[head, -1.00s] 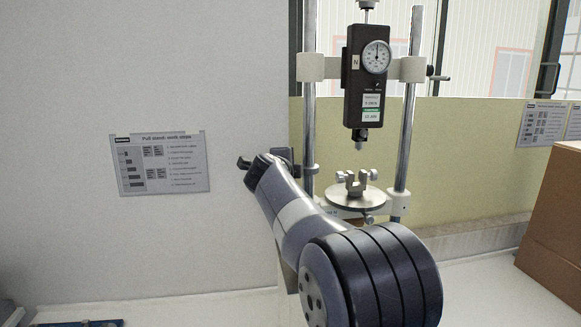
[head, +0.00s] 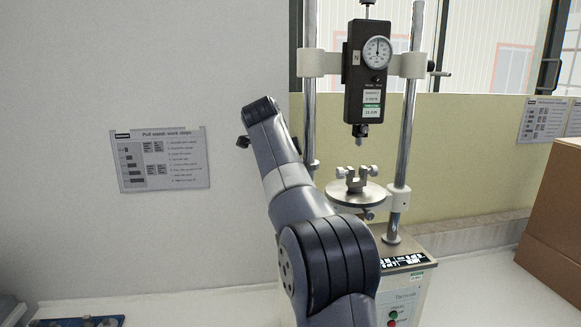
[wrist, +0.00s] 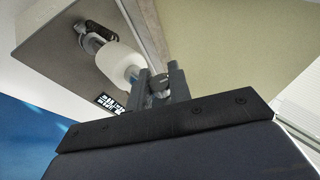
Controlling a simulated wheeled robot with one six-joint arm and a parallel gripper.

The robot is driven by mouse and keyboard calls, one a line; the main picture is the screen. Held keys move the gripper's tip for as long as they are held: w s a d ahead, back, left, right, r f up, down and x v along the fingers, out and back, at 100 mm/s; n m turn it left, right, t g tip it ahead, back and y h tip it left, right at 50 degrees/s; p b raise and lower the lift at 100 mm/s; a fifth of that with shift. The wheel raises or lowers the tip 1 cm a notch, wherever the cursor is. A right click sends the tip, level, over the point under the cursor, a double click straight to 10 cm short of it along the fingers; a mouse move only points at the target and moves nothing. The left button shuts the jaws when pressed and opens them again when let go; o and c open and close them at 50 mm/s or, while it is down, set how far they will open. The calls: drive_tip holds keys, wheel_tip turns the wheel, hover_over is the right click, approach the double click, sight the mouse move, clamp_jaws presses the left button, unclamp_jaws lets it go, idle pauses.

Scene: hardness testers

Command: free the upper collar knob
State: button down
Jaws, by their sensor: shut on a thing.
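The test stand has two chrome columns (head: 309,110) and an upper crosshead whose white left clamp (head: 313,63) is in the head view. A dark force gauge (head: 366,75) hangs between the columns. In the wrist view my gripper (wrist: 161,84) is shut on a small grey round knob (wrist: 159,88) beside a white collar (wrist: 118,63). Beyond that collar, a column foot (wrist: 88,38) stands on the base plate. In the head view my own arm hides the fingertips and the held knob. I cannot tell which collar the knob belongs to.
A round table with a small vice (head: 357,195) stands between the columns below the gauge. A cardboard box (head: 555,220) is on the right. A work-steps sheet (head: 163,160) hangs on the left wall.

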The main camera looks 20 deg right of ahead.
drive_tip(key=shift+g, duration=0.5)
idle(0.4)
drive_tip(key=c, duration=1.3)
unclamp_jaws()
